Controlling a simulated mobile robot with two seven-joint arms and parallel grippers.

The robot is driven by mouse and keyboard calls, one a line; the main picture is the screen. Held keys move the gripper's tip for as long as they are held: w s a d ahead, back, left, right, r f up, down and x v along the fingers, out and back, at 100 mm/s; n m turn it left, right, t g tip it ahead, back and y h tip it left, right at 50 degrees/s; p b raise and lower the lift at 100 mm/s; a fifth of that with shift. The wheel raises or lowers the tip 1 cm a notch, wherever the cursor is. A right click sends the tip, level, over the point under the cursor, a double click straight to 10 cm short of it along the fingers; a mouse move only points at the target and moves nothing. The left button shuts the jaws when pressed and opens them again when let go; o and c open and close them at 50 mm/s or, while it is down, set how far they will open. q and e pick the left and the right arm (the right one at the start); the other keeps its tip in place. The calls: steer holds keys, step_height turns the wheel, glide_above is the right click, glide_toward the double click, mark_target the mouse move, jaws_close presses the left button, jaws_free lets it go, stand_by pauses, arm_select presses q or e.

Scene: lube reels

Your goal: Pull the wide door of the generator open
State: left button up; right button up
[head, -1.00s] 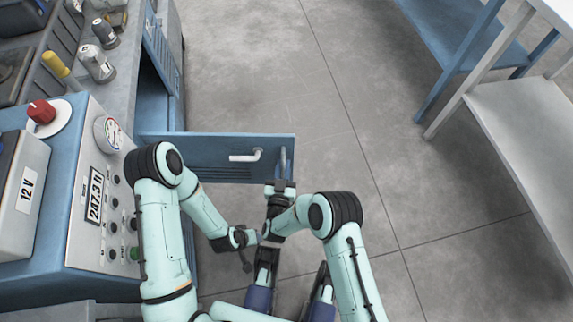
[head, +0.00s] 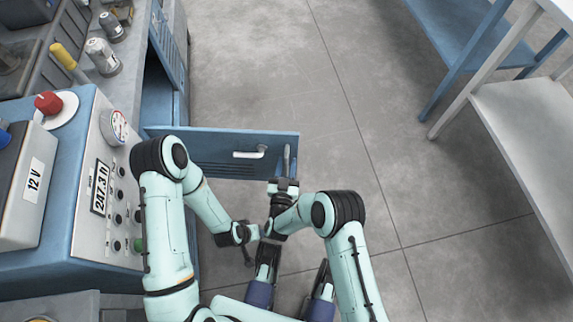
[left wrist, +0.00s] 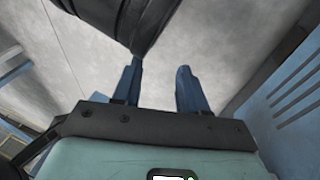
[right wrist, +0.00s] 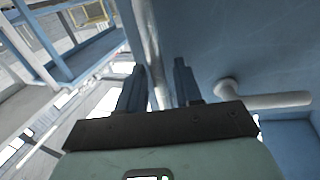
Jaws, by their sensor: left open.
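The generator (head: 66,165) is a blue cabinet with a grey control panel at the left of the head view. Its wide blue door (head: 215,142), with vent slots and a white lever handle (head: 250,154), stands swung out from the cabinet. My right gripper (head: 288,158) is at the door's free edge, beside the handle. In the right wrist view its fingers (right wrist: 160,85) are apart, one over the door face and one past the edge; contact is unclear. My left gripper (left wrist: 157,85) is open and empty, close to my right arm; in the head view it is mostly hidden.
A grey and blue workbench (head: 530,130) stands at the right. Cans (head: 102,57) and a yellow-handled tool (head: 64,56) are on the bench top at upper left. The concrete floor (head: 340,110) beyond the door is clear.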

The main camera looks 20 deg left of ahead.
steer(key=shift+s+d+p, duration=0.15)
steer(key=shift+s+p, duration=0.2)
steer(key=shift+s, duration=0.85)
steer(key=s, duration=0.2)
steer(key=s+p, duration=0.1)
steer(key=s, duration=0.1)
steer(key=shift+d, duration=0.3)
arm_select(q)
steer(key=shift+s+d+r, duration=0.3)
steer(key=shift+d+r, duration=0.05)
steer(key=shift+r, duration=0.25)
steer(key=shift+s+d+r, duration=0.25)
steer(key=shift+d+r, duration=0.05)
steer(key=shift+r, duration=0.25)
arm_select(e)
steer(key=shift+s+d, duration=0.1)
steer(key=shift+s, duration=0.35)
arm_select(q)
steer(key=shift+s, duration=0.15)
arm_select(e)
steer(key=shift+s, duration=0.1)
